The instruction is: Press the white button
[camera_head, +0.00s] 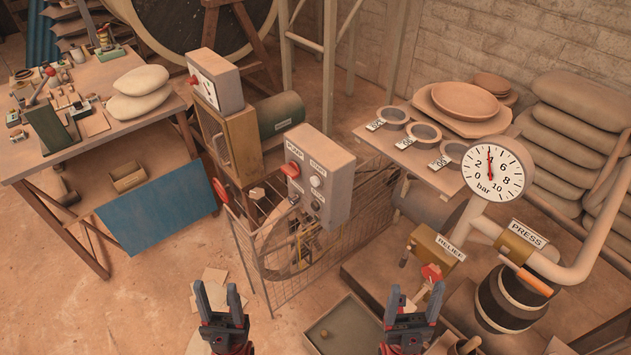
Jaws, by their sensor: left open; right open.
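The white button (316,181) is on the front of a grey control box (333,165), under a START label. A red switch (291,170) sits to its left, under a PUMP label. Darker buttons are lower on the same panel. My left gripper (217,292) is open and empty at the bottom of the view, below and to the left of the box. My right gripper (415,292) is open and empty at the bottom, below and to the right of it. Neither gripper touches the box, and nothing covers the white button.
A wire-mesh guard (262,285) stands below the box. A pressure gauge (493,170) and pipe with a PRESS label are at the right. A RELIEF valve (431,271) is above my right gripper. A workbench (100,141) is at the left, and a tray (365,345) lies between my grippers.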

